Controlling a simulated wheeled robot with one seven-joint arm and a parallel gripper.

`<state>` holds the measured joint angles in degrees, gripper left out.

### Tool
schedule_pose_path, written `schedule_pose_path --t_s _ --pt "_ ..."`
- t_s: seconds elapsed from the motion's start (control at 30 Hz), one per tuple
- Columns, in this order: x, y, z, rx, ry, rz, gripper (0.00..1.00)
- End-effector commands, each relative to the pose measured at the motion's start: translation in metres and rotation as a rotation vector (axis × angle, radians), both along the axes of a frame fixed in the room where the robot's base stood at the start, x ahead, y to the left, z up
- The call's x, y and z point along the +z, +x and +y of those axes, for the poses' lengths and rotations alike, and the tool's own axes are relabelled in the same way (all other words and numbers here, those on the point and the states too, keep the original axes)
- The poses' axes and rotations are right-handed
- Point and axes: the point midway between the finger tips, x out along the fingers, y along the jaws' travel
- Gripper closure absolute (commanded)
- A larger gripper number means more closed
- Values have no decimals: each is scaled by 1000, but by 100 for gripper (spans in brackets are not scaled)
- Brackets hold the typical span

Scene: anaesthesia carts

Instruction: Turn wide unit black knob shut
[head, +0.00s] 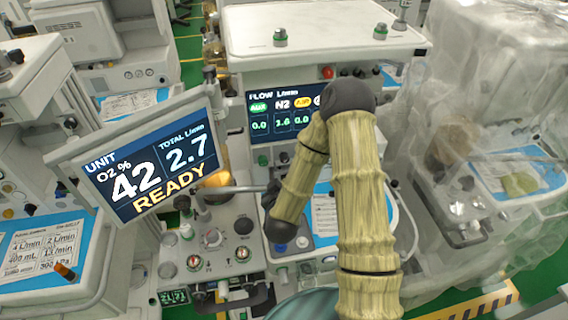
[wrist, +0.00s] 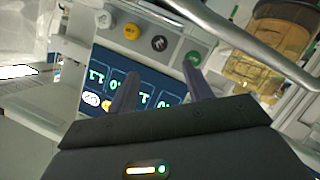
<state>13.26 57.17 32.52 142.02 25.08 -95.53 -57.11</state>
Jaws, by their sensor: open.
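In the wrist view, the black knob (wrist: 159,43) sits on the pale panel beside the flow display, between a yellow knob (wrist: 131,31) and a green knob (wrist: 193,58). My gripper (wrist: 160,68) is open and empty. Its two fingers point towards the knob row and reach over the display. The black knob lies beyond the gap between the fingertips, apart from them as far as I can tell. In the head view, the wide unit's flow display (head: 284,119) is partly hidden by my arm, and I cannot make out the gripper clearly.
A metal bar (wrist: 225,35) crosses the wrist view above the knobs, near an amber canister (wrist: 270,40). In the head view, a tilted screen (head: 152,160) reading READY stands left of my arm. A plastic-draped cart (head: 500,110) stands close on the right.

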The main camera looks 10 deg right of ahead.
Motion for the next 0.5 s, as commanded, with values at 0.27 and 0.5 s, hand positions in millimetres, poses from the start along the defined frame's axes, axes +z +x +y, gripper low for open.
schedule_pose_path --t_s 0.27,0.5 --pt "-11 42 -11 -3 2 1 49" --pt "-23 75 -19 -4 2 1 49"
